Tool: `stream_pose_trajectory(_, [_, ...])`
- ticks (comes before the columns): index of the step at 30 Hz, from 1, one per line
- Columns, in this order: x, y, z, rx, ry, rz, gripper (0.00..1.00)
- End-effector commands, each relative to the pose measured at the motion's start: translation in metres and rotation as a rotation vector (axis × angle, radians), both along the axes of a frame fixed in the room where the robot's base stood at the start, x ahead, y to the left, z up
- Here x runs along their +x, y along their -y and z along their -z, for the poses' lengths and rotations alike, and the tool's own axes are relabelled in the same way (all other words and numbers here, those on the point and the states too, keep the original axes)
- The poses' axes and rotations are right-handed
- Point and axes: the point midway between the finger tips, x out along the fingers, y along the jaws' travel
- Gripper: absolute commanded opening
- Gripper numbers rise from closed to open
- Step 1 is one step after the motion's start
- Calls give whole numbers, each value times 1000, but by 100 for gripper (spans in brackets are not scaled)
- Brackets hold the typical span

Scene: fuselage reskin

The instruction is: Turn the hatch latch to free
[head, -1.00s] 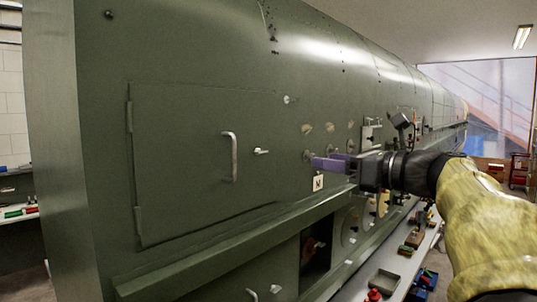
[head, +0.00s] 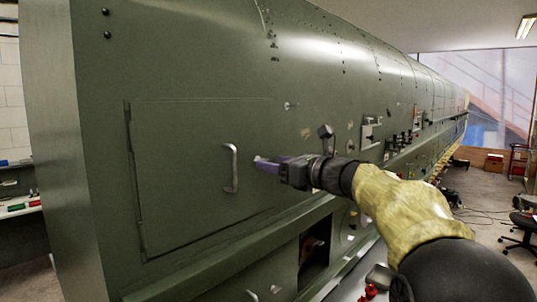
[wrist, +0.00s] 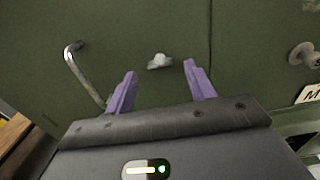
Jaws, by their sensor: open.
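The hatch (head: 190,175) is a green panel with hinges on its left edge and a bar handle (head: 231,168) near its right edge. The small pale latch (wrist: 160,61) is just right of the handle in the wrist view, lying roughly level, tilted slightly. My gripper (wrist: 160,82) is open, with purple fingers to the left and right of the latch in the picture. The fingertips look a little short of the latch, and I see no contact. In the head view my gripper (head: 262,164) is at the hatch's right edge and covers most of the latch.
A round knob (wrist: 303,54) and a label marked M (wrist: 309,93) sit right of the latch in the wrist view. A green ledge (head: 230,250) runs below the hatch. A small fitting (head: 290,105) is on the skin above my gripper.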

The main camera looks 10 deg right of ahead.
Motion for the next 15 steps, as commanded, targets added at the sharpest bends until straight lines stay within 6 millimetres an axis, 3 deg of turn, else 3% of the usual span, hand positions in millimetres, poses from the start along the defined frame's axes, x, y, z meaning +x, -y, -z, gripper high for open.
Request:
stream_pose_trajectory(6, [20, -14, -1, 0, -1, 0, 55])
stream_pose_trajectory(15, [22, -15, 0, 0, 0, 1, 55])
